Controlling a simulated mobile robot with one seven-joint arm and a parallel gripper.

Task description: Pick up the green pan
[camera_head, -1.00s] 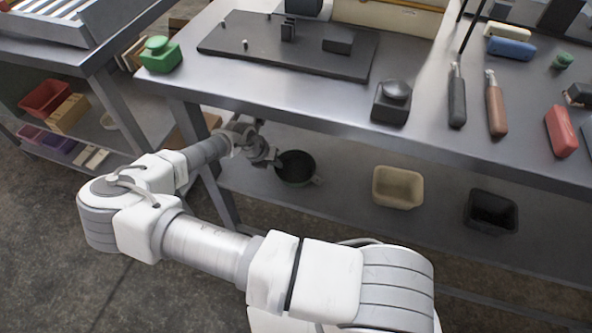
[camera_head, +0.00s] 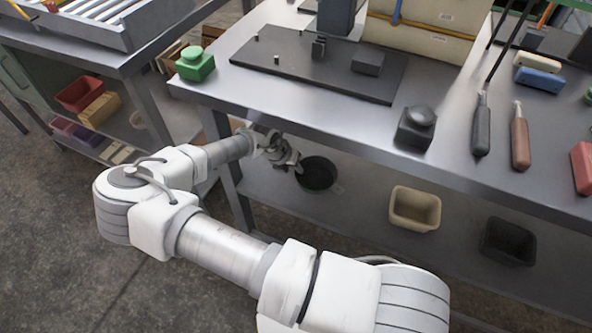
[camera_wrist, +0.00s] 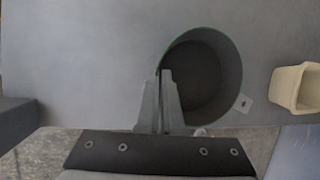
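The green pan (camera_head: 318,175) is dark and round inside. It is by the lower shelf under the workbench. In the wrist view the pan (camera_wrist: 205,80) shows a thin green rim and a small pale tab at its right. My gripper (camera_head: 297,166) is at the pan's left side. In the wrist view my gripper's fingers (camera_wrist: 160,88) are close together, one outside and one inside the left wall, shut on it. I cannot tell whether the pan touches the shelf.
A beige bin (camera_head: 414,208) and a black bin (camera_head: 508,242) stand right of the pan on the lower shelf (camera_head: 360,215). The workbench top (camera_head: 330,112) lies above my gripper. A bench leg (camera_head: 236,200) is close to my forearm.

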